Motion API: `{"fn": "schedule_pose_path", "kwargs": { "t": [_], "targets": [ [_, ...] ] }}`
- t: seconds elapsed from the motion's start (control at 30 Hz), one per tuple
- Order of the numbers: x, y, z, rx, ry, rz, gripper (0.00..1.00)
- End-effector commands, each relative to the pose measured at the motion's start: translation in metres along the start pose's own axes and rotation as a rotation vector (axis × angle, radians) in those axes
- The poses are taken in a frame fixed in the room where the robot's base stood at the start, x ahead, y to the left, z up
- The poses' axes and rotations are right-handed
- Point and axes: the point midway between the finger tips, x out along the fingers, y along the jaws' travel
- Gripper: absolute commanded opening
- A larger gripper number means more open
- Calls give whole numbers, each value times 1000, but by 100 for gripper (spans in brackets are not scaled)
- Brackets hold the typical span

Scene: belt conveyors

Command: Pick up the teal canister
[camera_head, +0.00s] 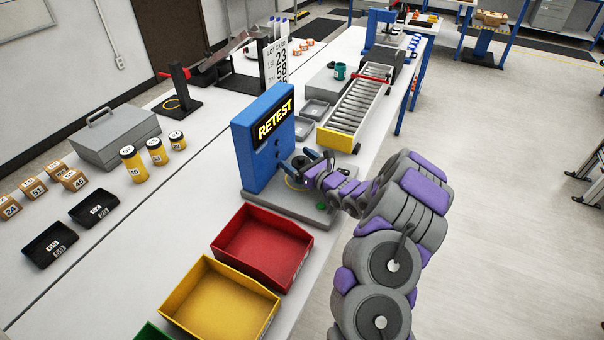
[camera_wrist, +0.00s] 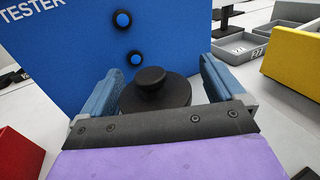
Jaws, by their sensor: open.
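My gripper (camera_head: 304,168) is open in front of the blue RETEST tester (camera_head: 263,135). In the wrist view, its two blue fingers (camera_wrist: 157,78) stand apart on either side of a black round knob-like part (camera_wrist: 152,92). No canister is between them.
A red bin (camera_head: 262,245) and a yellow bin (camera_head: 220,298) sit on the near side of the tester. Grey trays (camera_head: 315,109) lie between the tester and conveyor. Yellow numbered cylinders (camera_head: 133,165) stand on the left table.

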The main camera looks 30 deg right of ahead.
Motion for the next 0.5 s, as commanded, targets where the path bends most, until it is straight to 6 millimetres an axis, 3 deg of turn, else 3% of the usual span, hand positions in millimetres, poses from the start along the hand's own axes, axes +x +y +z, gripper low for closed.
{"fn": "schedule_pose_path", "kwargs": {
  "t": [0.13,0.5],
  "targets": [
    [0,1,0,0,0,1,96],
    [0,-1,0,0,1,1,60]
  ]
}}
